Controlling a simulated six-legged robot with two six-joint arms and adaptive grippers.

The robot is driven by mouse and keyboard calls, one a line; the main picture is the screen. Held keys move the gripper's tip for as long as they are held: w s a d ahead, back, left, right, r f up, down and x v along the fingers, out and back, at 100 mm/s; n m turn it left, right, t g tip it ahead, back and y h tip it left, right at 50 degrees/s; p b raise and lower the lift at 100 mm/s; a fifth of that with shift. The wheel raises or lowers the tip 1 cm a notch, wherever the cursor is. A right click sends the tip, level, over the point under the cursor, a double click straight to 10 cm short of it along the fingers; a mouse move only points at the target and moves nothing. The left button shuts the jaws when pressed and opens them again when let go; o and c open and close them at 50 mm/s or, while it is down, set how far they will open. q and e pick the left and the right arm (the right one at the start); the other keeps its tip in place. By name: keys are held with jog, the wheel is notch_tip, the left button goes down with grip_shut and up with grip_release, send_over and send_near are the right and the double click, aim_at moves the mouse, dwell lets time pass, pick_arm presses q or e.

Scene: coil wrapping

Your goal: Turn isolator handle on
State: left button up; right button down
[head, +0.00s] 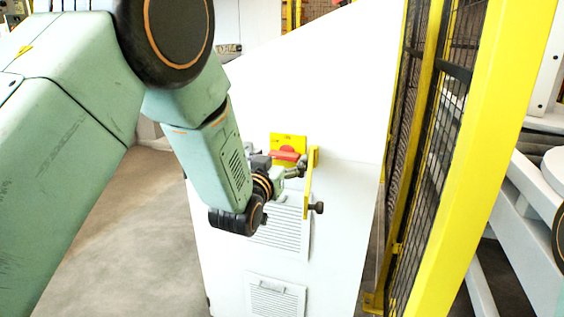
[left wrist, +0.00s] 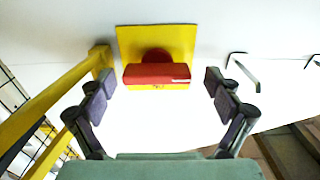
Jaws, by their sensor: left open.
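The isolator handle (head: 287,156) is a red bar on a yellow plate (head: 289,141), fixed to the front of a white cabinet. In the left wrist view the red handle (left wrist: 157,73) lies level across the picture, with the yellow plate (left wrist: 185,40) behind it. My left gripper (head: 289,166) is right in front of the handle and partly covers the plate's lower left in the head view. In the left wrist view its two fingers (left wrist: 160,80) are spread wide, one on each side of the handle, with gaps between. My right gripper is not in view.
The white cabinet (head: 340,230) has vent grilles (head: 276,299) below. A yellow-framed mesh fence (head: 408,130) stands close on the right. Open grey floor (head: 150,240) lies to the left.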

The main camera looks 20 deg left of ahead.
pick_arm(q)
jog(key=shift+w+d, duration=0.15)
jog(key=shift+w, duration=0.05)
jog(key=shift+s, duration=0.15)
jog(key=c, duration=1.2)
jog(key=shift+o, duration=0.2)
